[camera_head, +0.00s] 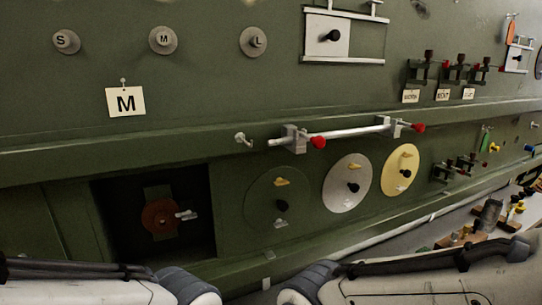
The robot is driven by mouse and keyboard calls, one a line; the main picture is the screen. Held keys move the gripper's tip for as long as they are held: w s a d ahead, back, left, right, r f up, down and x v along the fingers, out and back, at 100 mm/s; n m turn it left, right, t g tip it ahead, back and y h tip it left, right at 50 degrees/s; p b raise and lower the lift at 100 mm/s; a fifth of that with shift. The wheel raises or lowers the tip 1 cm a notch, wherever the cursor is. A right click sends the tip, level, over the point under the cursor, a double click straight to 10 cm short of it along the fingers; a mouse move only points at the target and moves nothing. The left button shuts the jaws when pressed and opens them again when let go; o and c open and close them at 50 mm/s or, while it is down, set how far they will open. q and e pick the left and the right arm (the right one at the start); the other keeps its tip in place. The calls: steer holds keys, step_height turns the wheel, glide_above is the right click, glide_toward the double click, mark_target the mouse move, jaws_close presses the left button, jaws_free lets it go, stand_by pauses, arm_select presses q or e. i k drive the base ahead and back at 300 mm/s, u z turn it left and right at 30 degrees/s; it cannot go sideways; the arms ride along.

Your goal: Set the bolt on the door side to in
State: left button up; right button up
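A long silver rod (345,133) runs along the ledge of the green wall through two grey brackets, the left one (294,138) and the right one (396,127). A red knob (318,142) shows near the left bracket and another red knob (418,127) just right of the right bracket. No label here tells me which end is the door side, and I cannot tell whether a bolt is in or out. Only links of my two arms show along the bottom edge, well below the rod. Neither gripper shows.
Left of and below the rod is a dark recess (112,215) with a brown disc (161,218). A framed white panel (318,47) is above. A cluttered bench stands lower right.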

mark_target(318, 141)
steer(key=u, duration=1.5)
steer(key=k, duration=0.7)
steer(key=z, duration=1.95)
